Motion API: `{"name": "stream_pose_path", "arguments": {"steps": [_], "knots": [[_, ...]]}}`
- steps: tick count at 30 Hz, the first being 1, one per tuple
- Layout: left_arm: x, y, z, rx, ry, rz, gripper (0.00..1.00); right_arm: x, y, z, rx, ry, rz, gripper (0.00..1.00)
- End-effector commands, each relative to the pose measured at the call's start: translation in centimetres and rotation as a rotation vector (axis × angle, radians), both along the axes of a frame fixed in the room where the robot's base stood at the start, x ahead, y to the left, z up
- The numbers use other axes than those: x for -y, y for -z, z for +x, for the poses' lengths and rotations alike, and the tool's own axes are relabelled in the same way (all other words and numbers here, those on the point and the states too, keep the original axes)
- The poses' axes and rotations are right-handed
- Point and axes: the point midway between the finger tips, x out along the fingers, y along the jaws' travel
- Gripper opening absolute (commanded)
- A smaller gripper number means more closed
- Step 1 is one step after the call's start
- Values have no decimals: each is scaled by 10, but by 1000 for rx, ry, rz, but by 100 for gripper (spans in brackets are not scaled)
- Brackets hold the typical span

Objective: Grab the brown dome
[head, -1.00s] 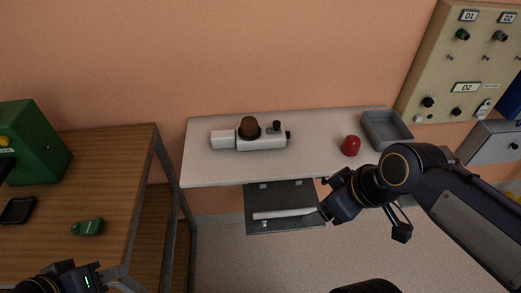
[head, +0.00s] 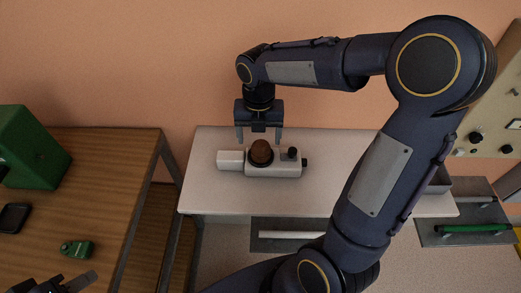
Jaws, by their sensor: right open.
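The brown dome (head: 261,151) sits in a dark ring on top of a white block-shaped device (head: 285,170) on the pale table (head: 205,200). My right gripper (head: 259,136) points down with its two fingers spread, just above and behind the dome in the picture. Nothing is between the fingers, and I cannot tell whether they touch the dome. My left gripper (head: 72,286) shows only partly at the bottom left edge, far from the dome.
A small dark knob (head: 292,153) stands on the device right of the dome. My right arm covers the table's right part; a grey tray (head: 440,182) shows partly behind it. A wooden table (head: 110,190) at left holds a green box (head: 30,150) and a small green part (head: 77,249).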

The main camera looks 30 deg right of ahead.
Motion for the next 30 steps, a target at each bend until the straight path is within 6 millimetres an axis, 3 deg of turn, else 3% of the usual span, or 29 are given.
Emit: {"name": "stream_pose_path", "arguments": {"steps": [9,17,28,30], "knots": [[0,-4,0,0,0,0,36,3,42,-3,-2,2,0,75],[0,-4,0,0,0,0,36,3,45,-2,0,4,1,75],[0,-4,0,0,0,0,36,3,44,-2,0,4,1,28],[0,-4,0,0,0,0,36,3,44,-2,1,4,1,27]]}}
